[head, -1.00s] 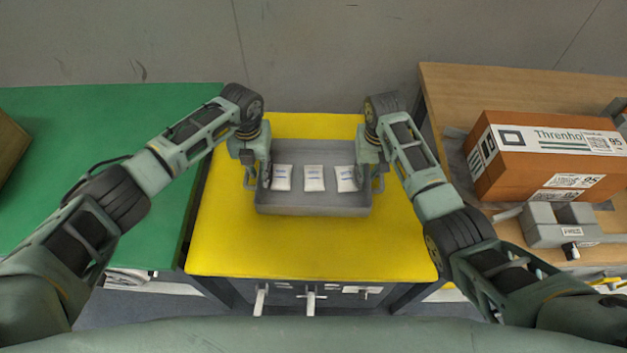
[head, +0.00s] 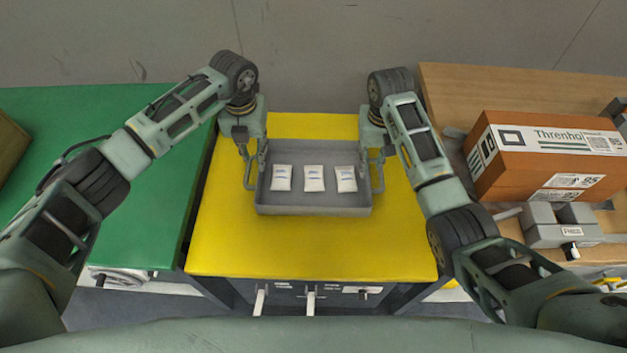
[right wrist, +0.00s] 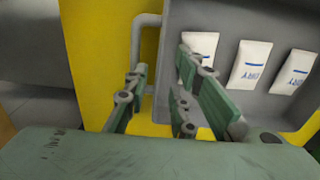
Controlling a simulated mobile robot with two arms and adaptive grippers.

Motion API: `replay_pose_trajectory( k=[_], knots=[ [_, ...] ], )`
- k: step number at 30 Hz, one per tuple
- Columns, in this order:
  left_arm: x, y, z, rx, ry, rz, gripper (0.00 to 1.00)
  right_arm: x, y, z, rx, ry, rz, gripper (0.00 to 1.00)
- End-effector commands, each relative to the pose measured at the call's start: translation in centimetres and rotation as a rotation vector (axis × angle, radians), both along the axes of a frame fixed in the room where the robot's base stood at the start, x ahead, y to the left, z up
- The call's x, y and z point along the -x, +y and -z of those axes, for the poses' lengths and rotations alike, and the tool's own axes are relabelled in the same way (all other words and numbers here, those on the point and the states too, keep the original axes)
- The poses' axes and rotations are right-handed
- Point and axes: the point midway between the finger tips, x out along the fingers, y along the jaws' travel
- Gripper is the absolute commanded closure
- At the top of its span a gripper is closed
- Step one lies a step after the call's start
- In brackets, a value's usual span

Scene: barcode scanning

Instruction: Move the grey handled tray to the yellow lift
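The grey handled tray (head: 313,210) rests flat on the yellow lift (head: 312,250), toward its back half, with several white packets inside; three are plain to see. My left gripper (head: 252,157) is above the tray's left handle (head: 249,183), and its fingers look spread. My right gripper (head: 374,158) is above the right handle (head: 380,180). In the right wrist view, the right gripper (right wrist: 160,78) has its fingers apart, with the tray handle (right wrist: 138,45) beyond them and nothing pinched.
A green table (head: 120,220) stands at the left. A wooden table (head: 450,90) at the right holds an orange-brown carton (head: 510,175) and a grey device (head: 560,230). Levers (head: 311,300) show at the lift's front. The front of the lift's top is bare.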

Motion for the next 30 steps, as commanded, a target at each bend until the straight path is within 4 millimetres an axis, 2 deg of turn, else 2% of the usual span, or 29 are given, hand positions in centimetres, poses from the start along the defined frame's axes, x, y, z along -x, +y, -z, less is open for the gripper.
replay_pose_trajectory(
  k=[3,10,30],
  knots=[
    [0.0,0.0,0.0,0.0,0.0,0.0,0.77,-0.1,0.0,-2.6,-0.002,-0.005,0.0,0.77],
    [0.0,0.0,0.0,0.0,0.0,0.0,0.77,-0.1,0.0,-5.4,-0.001,-0.001,0.0,0.77],
    [0.0,0.0,-0.2,0.0,0.0,0.0,0.77,0.0,0.0,-6.1,-0.001,-0.001,-0.001,0.77]
  ],
)
